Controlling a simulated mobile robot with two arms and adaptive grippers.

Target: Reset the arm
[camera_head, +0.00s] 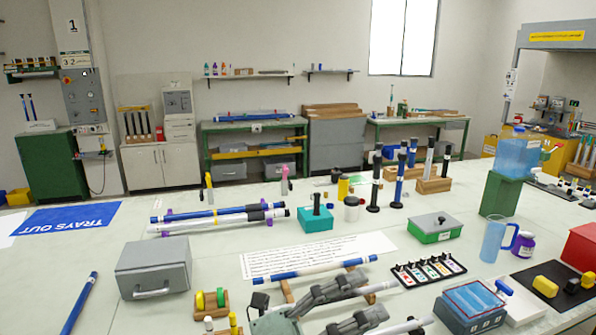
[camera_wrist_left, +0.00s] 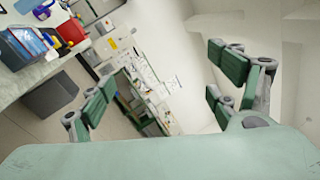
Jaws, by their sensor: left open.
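My left gripper (camera_head: 374,298) is at the bottom middle of the head view, over the near part of the table. Its two grey fingers are spread apart and point right. In the left wrist view (camera_wrist_left: 168,82) the green-padded fingers are wide apart with nothing between them. A white rod with blue ends (camera_head: 320,268) lies just beyond the gripper on a wooden rack. Another pale rod (camera_head: 376,288) shows partly behind the fingers. I cannot tell from the picture whether the fingers touch it. My right gripper is not in view.
A grey metal box (camera_head: 153,268) and a blue rod (camera_head: 80,303) are to the left. Standing rods (camera_head: 374,183) are farther back. The left table area is mostly clear.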

